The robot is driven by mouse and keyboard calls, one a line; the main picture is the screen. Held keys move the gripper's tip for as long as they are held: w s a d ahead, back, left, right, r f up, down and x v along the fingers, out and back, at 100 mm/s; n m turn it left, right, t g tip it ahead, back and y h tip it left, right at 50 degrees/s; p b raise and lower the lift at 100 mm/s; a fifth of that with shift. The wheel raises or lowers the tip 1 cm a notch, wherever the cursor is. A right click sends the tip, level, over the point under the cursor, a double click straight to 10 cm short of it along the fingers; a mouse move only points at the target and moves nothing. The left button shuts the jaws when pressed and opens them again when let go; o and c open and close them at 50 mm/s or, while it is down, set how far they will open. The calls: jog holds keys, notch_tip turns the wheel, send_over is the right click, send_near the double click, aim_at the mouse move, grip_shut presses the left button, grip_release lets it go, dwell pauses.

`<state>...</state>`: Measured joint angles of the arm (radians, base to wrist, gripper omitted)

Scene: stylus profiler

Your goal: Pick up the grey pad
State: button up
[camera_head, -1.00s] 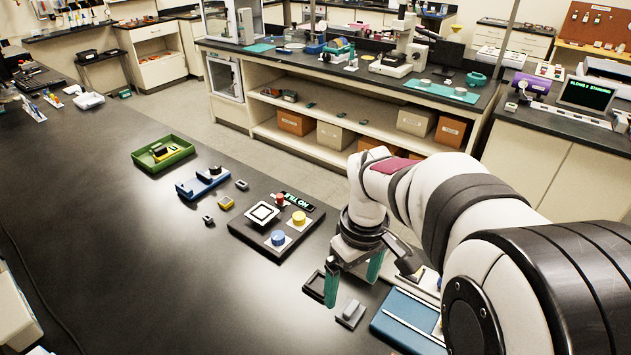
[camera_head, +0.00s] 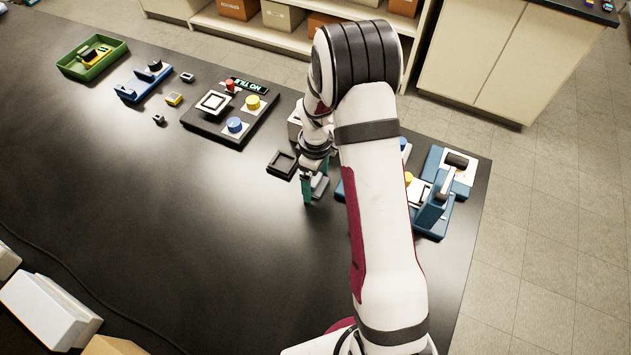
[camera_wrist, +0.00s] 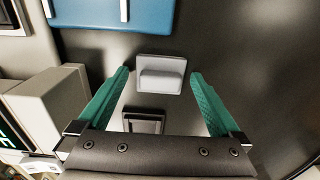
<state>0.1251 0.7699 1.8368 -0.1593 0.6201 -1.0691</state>
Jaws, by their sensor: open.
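The grey pad (camera_wrist: 161,63), a flat plate with a raised block, lies on the dark bench in the wrist view. It lies between and just ahead of the teal fingertips of my gripper (camera_wrist: 160,77). The fingers are spread wide, with a gap on both sides of the pad, and hold nothing. In the head view the pad (camera_head: 321,185) is partly hidden by my gripper (camera_head: 314,184), which points down over it. I cannot tell the exact height of the fingertips above the bench.
A small black square tray (camera_head: 282,164) sits just left of the pad. A blue device (camera_head: 436,209) stands to the right, partly behind my arm. A dark control panel (camera_head: 205,128) with knobs lies at the upper left.

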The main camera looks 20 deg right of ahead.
jog(key=c, duration=1.3)
jog(key=shift+r, duration=0.1)
